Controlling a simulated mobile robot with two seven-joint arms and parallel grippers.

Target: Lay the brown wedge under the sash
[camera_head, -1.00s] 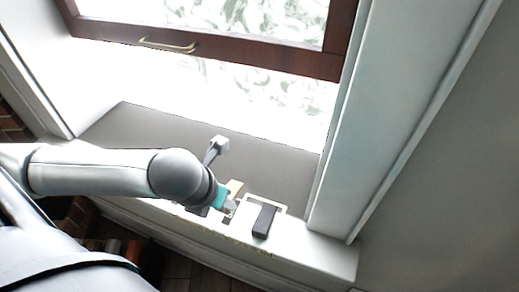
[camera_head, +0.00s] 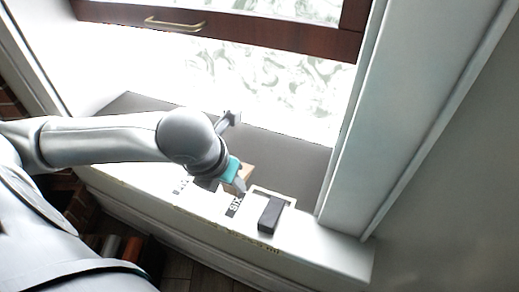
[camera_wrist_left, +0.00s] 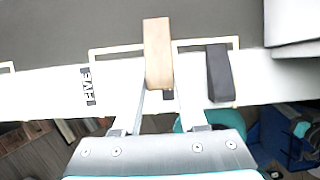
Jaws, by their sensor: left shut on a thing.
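My left gripper (camera_head: 239,184) is shut on the brown wedge (camera_head: 246,171), a light tan wooden piece. In the left wrist view the wedge (camera_wrist_left: 157,52) sticks out ahead between the two fingers (camera_wrist_left: 158,92). It is over the inner edge of the sill; I cannot tell its height. The sash (camera_head: 240,30) is dark red-brown with a brass handle (camera_head: 174,24). It is raised, with a wide bright gap between its lower rail and the grey sill (camera_head: 285,150). My right gripper is not in view.
A dark grey block (camera_head: 271,214) lies on the white ledge (camera_head: 325,250), right of the gripper; it also shows in the wrist view (camera_wrist_left: 220,73). A white window jamb (camera_head: 385,120) rises on the right.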

